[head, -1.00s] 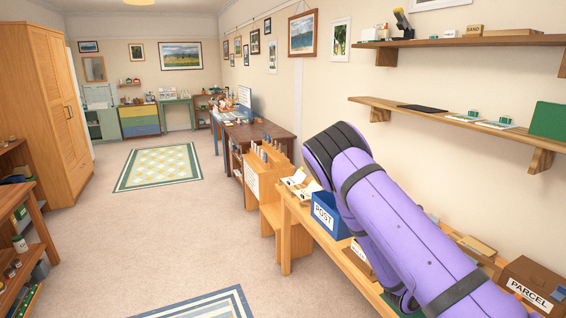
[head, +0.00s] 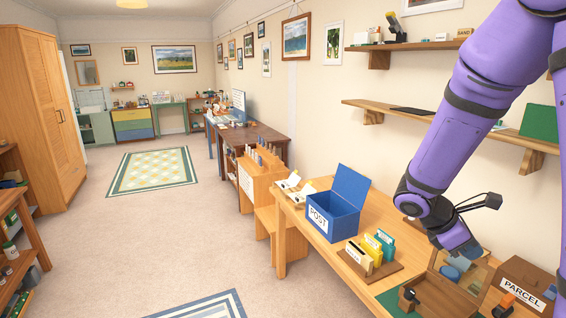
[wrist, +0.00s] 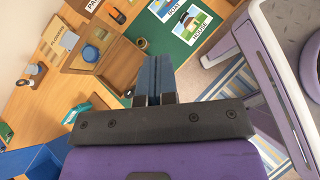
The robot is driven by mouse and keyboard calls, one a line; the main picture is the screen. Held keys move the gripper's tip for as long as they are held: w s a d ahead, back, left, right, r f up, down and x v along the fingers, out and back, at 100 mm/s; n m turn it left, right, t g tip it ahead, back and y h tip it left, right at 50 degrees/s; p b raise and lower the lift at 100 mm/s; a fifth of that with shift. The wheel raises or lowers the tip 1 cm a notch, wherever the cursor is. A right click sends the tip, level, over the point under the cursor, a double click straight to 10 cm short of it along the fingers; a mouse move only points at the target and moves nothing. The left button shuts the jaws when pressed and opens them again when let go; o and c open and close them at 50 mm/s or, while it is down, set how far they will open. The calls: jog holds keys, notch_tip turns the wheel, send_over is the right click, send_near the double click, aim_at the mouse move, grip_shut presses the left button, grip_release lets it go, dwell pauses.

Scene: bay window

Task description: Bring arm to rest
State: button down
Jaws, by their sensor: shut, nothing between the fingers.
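My arm (head: 465,110) is purple with dark bands. In the head view it comes down from the top right and bends over the right end of the wooden bench (head: 300,226). My gripper (wrist: 152,62) shows in the wrist view with its two dark blue fingers together and nothing between them. Its fingertips are not clearly visible in the head view. In the wrist view the fingers lie in front of a green mat (wrist: 150,44) and beside an open wooden box (wrist: 105,52).
A blue POST box (head: 333,213) with its lid up and a card rack (head: 368,262) stand on the bench. A brown PARCEL box (head: 525,285) is at the right. Two wall shelves (head: 400,110) are behind my arm. The carpet (head: 180,250) at left is largely clear.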

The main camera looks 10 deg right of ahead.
jog(key=s+a+r+m+t+y, duration=0.8)
jog(key=s+a+r+m, duration=0.5)
jog(key=r, duration=0.4)
jog(key=shift+s+a+r+m+t+y, duration=0.3)
jog(key=shift+a+r+y, duration=0.05)
jog(key=shift+a+y, duration=0.3)
dwell(0.4)
